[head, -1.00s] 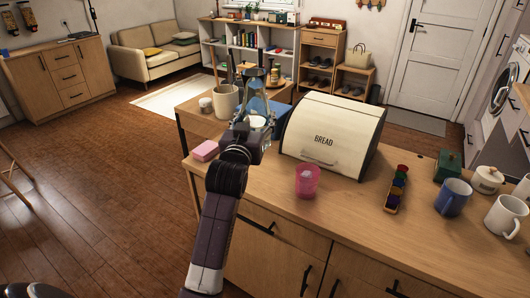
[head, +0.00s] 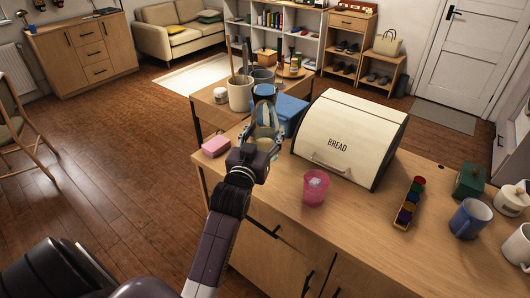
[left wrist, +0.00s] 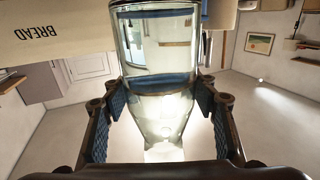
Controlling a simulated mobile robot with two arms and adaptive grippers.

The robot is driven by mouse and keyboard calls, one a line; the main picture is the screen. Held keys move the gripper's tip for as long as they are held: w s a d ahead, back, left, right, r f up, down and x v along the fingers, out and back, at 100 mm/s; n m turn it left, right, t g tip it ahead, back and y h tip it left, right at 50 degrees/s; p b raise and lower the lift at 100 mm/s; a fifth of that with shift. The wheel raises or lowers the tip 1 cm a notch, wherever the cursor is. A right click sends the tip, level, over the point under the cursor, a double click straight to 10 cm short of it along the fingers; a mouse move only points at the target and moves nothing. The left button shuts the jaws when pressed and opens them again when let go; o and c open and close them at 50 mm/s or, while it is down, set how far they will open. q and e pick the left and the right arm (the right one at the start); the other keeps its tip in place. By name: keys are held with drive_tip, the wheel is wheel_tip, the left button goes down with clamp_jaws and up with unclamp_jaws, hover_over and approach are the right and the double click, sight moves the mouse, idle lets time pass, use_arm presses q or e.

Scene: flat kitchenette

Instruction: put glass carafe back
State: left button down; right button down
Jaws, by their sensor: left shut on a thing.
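My left gripper (head: 265,138) is shut on the clear glass carafe (head: 265,117), above the left end of the wooden counter, left of the bread box. In the left wrist view the carafe (left wrist: 158,55) sits between the two blue-padded fingers of the gripper (left wrist: 160,110). A blue band shows across the glass. In the head view the gripper and arm hide part of the carafe. I cannot tell whether its base touches the counter. My right gripper is not in view.
The cream bread box (head: 345,140) stands close on the right. A pink sponge (head: 216,147) lies left of the gripper, and a pink cup (head: 315,187) stands in front of the box. A utensil crock (head: 240,95) and a blue box (head: 290,114) are behind.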

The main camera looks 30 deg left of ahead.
use_arm(q)
wheel_tip(320, 180, down, 3)
drive_tip(key=shift+r, duration=0.1)
wheel_tip(320, 180, down, 4)
drive_tip(key=shift+r, duration=0.1)
drive_tip(key=shift+f, duration=0.25)
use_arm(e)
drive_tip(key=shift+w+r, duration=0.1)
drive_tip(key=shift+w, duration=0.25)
use_arm(q)
drive_tip(key=shift+f, duration=0.1)
drive_tip(key=c, duration=1.2)
unclamp_jaws()
drive_tip(key=shift+f, duration=0.25)
drive_tip(key=o, duration=0.4)
drive_tip(key=shift+r, duration=0.1)
